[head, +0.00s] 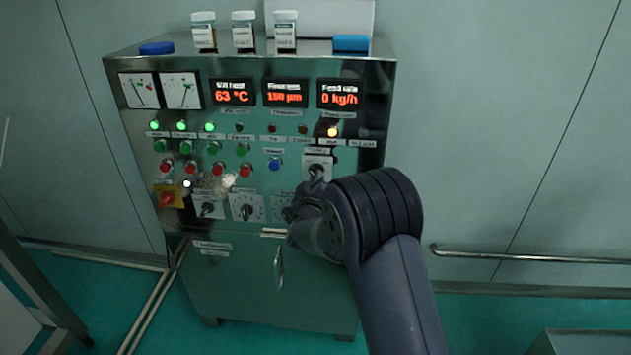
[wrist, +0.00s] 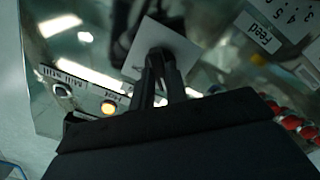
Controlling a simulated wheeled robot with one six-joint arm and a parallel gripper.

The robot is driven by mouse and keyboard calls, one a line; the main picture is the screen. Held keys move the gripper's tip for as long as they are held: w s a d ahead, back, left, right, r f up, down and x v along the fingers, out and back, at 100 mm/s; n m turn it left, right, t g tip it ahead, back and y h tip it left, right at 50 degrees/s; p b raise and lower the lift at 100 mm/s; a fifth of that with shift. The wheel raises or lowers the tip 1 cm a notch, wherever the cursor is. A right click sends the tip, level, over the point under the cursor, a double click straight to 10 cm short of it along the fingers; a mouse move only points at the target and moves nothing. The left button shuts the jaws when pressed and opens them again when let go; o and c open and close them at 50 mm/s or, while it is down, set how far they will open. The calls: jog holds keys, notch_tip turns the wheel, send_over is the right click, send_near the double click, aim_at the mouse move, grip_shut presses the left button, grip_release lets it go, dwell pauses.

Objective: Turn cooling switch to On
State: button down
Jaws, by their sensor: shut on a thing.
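The cooling switch is a dark knob on a white square plate (head: 318,161), at the right of the control panel, below the lit amber lamp. Its label is too small to read surely. The plate (wrist: 182,45) also shows in the wrist view, with the dark knob in its middle. My gripper (wrist: 160,66) reaches the plate with both fingertips closed around the knob, which they largely hide. In the head view my gripper (head: 314,186) is partly hidden by my dark wrist. The knob's exact angle cannot be told.
A steel cabinet (head: 235,275) carries gauges, red displays, lamps, buttons and several rotary switches. The amber lamp (head: 333,131) is lit. A yellow plate with a red knob (head: 168,197) sits at the left. Jars (head: 243,33) stand on top. A wall rail (head: 530,257) runs at right.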

jog(key=shift+f+b, duration=0.1)
jog(key=shift+b, duration=0.3)
jog(key=shift+a+m+b, duration=0.15)
jog(key=shift+m+b, duration=6.85)
jog(key=shift+m, duration=1.9)
jog(key=c, duration=1.4)
grip_release()
jog(key=shift+s, duration=0.1)
jog(key=s, duration=1)
jog(key=shift+s+a, duration=0.2)
jog(key=shift+s, duration=0.1)
